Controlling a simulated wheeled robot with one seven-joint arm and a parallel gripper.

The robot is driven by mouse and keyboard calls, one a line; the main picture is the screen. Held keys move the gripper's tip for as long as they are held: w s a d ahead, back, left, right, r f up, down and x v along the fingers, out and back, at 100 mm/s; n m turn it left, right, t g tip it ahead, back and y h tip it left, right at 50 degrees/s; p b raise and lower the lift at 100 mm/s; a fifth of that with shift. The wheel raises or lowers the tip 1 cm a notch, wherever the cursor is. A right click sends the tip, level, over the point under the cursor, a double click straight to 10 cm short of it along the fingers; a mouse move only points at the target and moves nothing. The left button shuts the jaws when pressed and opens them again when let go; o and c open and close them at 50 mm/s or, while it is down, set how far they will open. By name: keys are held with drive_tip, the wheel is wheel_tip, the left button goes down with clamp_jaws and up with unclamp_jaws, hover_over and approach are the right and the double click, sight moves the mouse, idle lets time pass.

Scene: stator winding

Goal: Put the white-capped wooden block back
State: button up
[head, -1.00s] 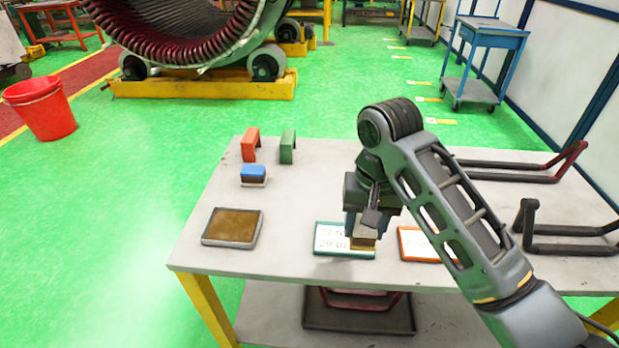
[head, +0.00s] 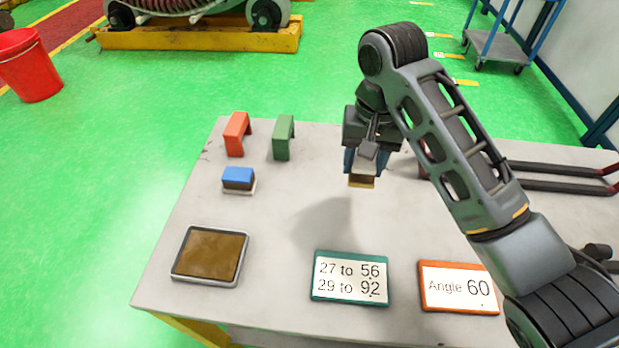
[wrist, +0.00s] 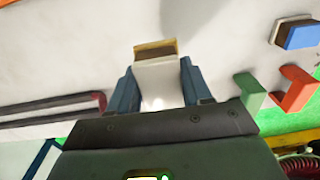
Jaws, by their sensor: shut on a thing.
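My gripper (head: 363,166) is shut on the white-capped wooden block (head: 361,182) and holds it in the air above the table. In the head view, only the lower wooden end of the block shows well below the fingers. In the wrist view, the block (wrist: 155,52) sits between the two blue fingers (wrist: 158,78). Its white part lies between them and its brown wooden end points away from my gripper. A dark shadow lies on the table to the left of my gripper.
A blue-capped block (head: 238,179), a red bracket (head: 236,133) and a green bracket (head: 284,138) stand at the back left. A brown-filled tray (head: 210,256) is front left. Two cards, green-framed (head: 350,278) and orange-framed (head: 458,288), lie at the front. The table (head: 290,225) middle is clear.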

drive_tip(key=w+a+f+b, duration=0.1)
drive_tip(key=a+f, duration=0.1)
drive_tip(key=a, duration=0.1)
drive_tip(key=w+a+f+b, duration=0.1)
drive_tip(key=a+f, duration=0.1)
drive_tip(key=a, duration=0.1)
drive_tip(key=w+a+f+b, duration=0.1)
drive_tip(key=a+f, duration=0.1)
drive_tip(key=a, duration=0.2)
drive_tip(key=shift+a+f, duration=0.1)
drive_tip(key=shift+f, duration=0.1)
drive_tip(key=shift+a+f, duration=0.1)
drive_tip(key=shift+f, duration=2)
drive_tip(key=shift+f, duration=0.1)
drive_tip(key=o, duration=1)
drive_tip(key=r, duration=1.2)
drive_tip(key=shift+d+r, duration=0.15)
drive_tip(key=shift+d, duration=0.05)
